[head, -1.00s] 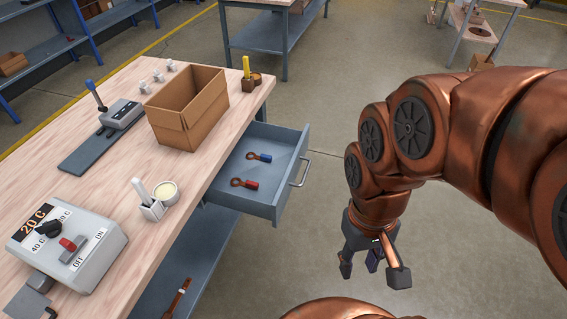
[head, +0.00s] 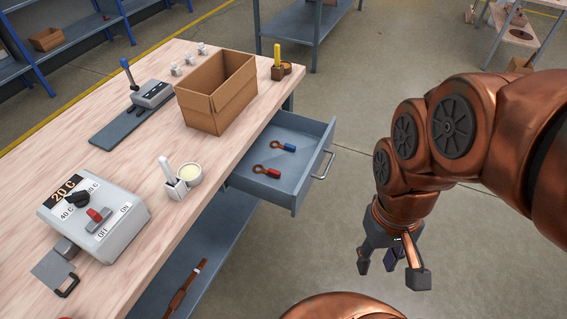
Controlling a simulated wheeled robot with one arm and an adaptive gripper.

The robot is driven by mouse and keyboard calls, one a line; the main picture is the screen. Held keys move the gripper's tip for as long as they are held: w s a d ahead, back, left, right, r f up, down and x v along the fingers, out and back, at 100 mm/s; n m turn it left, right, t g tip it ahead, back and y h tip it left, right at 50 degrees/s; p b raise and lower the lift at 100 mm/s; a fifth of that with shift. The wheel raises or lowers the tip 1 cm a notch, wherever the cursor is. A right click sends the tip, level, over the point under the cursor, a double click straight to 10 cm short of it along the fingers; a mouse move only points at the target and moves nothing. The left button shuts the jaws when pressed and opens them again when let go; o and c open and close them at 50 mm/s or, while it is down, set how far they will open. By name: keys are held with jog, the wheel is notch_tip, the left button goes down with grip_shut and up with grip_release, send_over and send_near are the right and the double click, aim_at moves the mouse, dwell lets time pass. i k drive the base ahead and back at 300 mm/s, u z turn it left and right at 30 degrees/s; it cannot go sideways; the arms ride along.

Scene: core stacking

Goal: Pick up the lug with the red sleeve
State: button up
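The lug with the red sleeve (head: 271,172) lies in the open grey drawer (head: 310,182), nearer the front of the picture. A similar lug with a blue sleeve (head: 288,147) lies behind it in the same drawer. My gripper (head: 391,276) hangs fingers down, to the right of the drawer and apart from it. Its fingers are spread, with nothing between them.
The drawer stands out from the wooden workbench (head: 135,180), its handle (head: 323,166) toward my arm. On the bench are an open cardboard box (head: 213,105), a lever tool (head: 150,93), a control box (head: 95,215) and a small cup (head: 188,172). Open floor lies right of the drawer.

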aim_at(275, 174)
jog(key=z, duration=0.05)
jog(key=k, duration=0.55)
jog(key=u, duration=0.75)
jog(key=i, duration=0.9)
jog(key=u, duration=0.75)
